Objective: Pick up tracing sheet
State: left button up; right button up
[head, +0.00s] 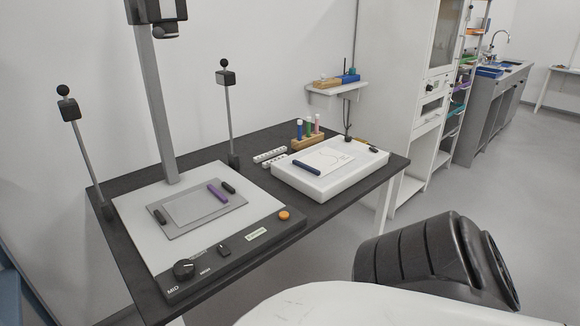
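A thin white sheet (328,159) with faint lines lies flat on the white box (318,185) on the right part of the table. A dark blue bar (307,169) lies along its near left edge. I cannot tell for sure which one is the tracing sheet. Neither of my grippers is in view.
The dark table (262,218) stands against the wall. A copy stand column (157,110) and two lamp posts rise at its left and back. A wooden block (307,142) holds coloured tubes behind the white box. Open floor (420,205) lies to the right.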

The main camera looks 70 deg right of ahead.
aim_at(185, 210)
jog(key=z, duration=2.1)
